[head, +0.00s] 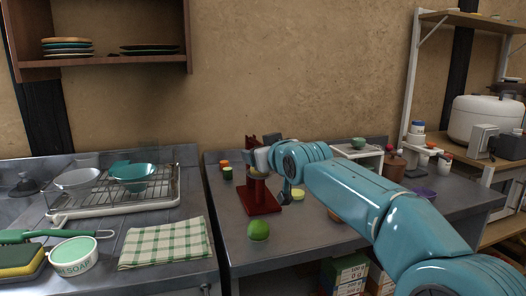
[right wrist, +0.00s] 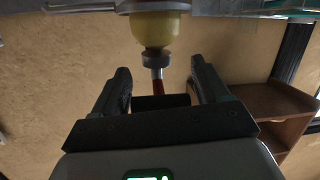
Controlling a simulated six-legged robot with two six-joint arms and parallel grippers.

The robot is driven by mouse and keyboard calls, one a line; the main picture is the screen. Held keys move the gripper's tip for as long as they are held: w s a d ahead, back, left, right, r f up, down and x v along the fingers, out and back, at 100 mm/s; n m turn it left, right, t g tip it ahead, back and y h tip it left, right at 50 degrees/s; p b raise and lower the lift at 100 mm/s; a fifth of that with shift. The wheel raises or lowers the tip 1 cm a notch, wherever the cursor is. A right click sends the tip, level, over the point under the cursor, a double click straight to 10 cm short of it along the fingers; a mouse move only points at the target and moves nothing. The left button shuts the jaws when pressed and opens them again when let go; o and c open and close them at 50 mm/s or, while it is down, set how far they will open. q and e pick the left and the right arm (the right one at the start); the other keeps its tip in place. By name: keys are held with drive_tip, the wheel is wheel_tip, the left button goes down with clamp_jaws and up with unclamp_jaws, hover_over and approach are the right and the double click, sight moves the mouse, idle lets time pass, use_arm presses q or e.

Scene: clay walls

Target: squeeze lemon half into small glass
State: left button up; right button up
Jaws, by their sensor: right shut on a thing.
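A red lever press (head: 262,197) stands on the counter in the middle of the head view. A yellow lemon half (head: 258,174) seems to sit in its head, under a pale cup-like part. In the right wrist view, which looks upside down, the yellow lemon half (right wrist: 156,30) touches a grey cylinder (right wrist: 155,60) on a red arm. My right gripper (right wrist: 162,82) is shut on a dark handle (right wrist: 160,102) of the press. Another yellow piece (head: 298,194) lies right of the press. I cannot make out the small glass. My left gripper is out of view.
A green lime (head: 258,231) lies in front of the press. A dish rack (head: 125,192) with bowls and a checked towel (head: 165,243) lie to the left. Small jars (head: 227,173) stand behind the press, on its left.

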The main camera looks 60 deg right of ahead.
drive_tip(key=shift+w+f, duration=0.1)
drive_tip(key=shift+f, duration=0.15)
drive_tip(key=o, duration=1.4)
drive_tip(key=shift+w+d+f, duration=0.1)
drive_tip(key=shift+d+f, duration=0.05)
drive_tip(key=shift+w+d+f, duration=0.15)
drive_tip(key=shift+s+a+r, duration=0.25)
drive_tip(key=shift+s+r, duration=0.05)
drive_tip(key=shift+r, duration=0.1)
drive_tip(key=p+v, duration=0.2)
drive_tip(key=v, duration=1.4)
drive_tip(key=shift+s, duration=0.1)
drive_tip(key=shift+s, duration=0.1)
